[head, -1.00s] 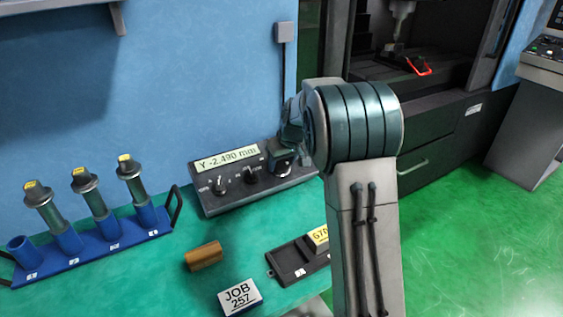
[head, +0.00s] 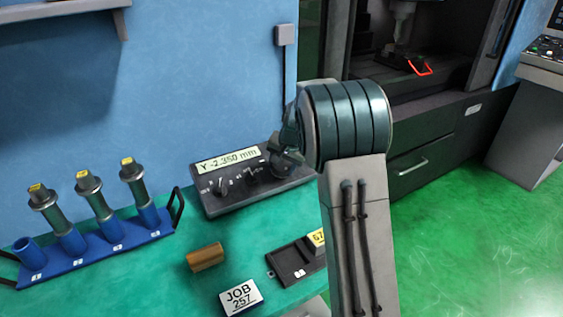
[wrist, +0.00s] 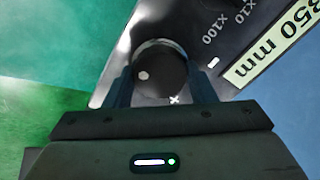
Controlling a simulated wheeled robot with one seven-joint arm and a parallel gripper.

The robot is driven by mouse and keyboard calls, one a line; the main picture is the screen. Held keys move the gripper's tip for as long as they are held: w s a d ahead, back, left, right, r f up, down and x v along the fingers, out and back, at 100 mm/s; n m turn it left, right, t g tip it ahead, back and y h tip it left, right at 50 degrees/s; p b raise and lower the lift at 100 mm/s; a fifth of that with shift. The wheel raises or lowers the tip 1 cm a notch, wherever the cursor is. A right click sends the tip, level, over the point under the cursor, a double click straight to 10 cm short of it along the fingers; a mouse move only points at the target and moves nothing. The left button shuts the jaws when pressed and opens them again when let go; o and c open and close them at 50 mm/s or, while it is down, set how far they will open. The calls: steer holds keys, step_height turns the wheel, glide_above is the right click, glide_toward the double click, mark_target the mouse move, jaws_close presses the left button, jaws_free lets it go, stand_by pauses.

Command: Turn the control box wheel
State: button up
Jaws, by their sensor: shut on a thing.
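The control box (head: 212,198) is a dark grey sloped box on the green bench against the blue wall. Its display (head: 228,160) reads Y -2.350 mm. Two small knobs sit on its left and middle face. The wheel is at its right end, hidden behind my arm in the head view. In the wrist view the round dark wheel (wrist: 160,75), with a pale dot on its face, lies between the two fingers of my gripper (wrist: 163,90). The gripper is shut on the wheel. Markings x10 and x100 show beside it.
A blue rack (head: 105,248) with several tool holders stands at left. A dark machine (head: 420,130) stands behind at right.

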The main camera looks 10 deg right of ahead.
steer(key=m+p, duration=0.2)
steer(key=m, duration=0.4)
steer(key=shift+r+p, duration=0.1)
steer(key=shift+p, duration=0.25)
steer(key=m+p, duration=0.1)
steer(key=m, duration=0.2)
steer(key=shift+p, duration=0.3)
steer(key=shift+m+p, duration=0.45)
steer(key=shift+m, duration=0.65)
steer(key=shift+f, duration=0.2)
steer(key=o, duration=1)
steer(key=shift+d, duration=0.1)
steer(key=shift+c, duration=0.2)
steer(key=shift+r, duration=0.15)
